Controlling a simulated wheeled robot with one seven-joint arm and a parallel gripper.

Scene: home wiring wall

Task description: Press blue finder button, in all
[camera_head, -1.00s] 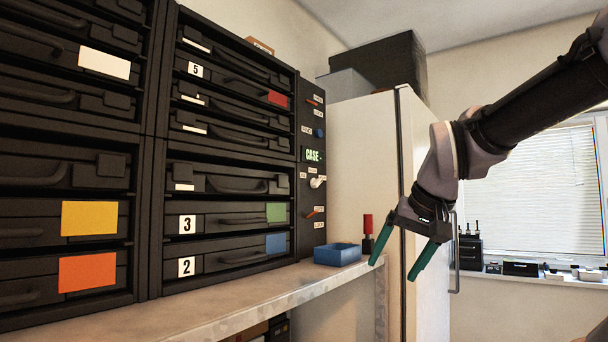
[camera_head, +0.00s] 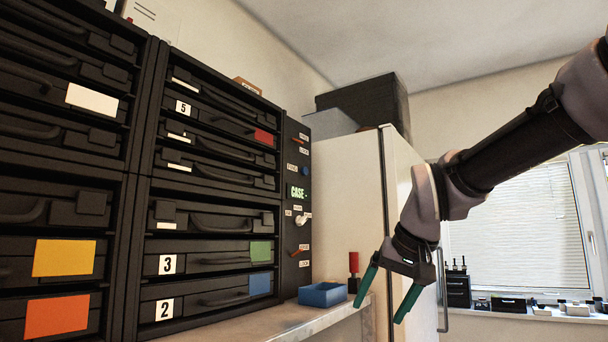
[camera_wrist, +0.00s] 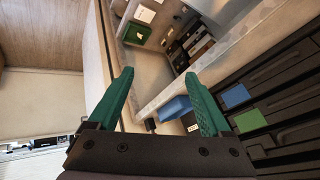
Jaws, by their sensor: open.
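The blue finder button (camera_head: 306,171) is a small round blue knob on the narrow black control panel (camera_head: 297,215) at the right end of the case rack. The panel also carries a lit green CASE sign (camera_head: 298,193), a white switch (camera_head: 303,219), orange levers and small white labels. My gripper (camera_head: 385,301) hangs to the right of the panel and lower than the button, pointing down, open and empty. In the wrist view its green fingers (camera_wrist: 161,105) are spread apart with nothing between them. The button cannot be made out in the wrist view.
Racked black cases (camera_head: 205,254) fill the left.

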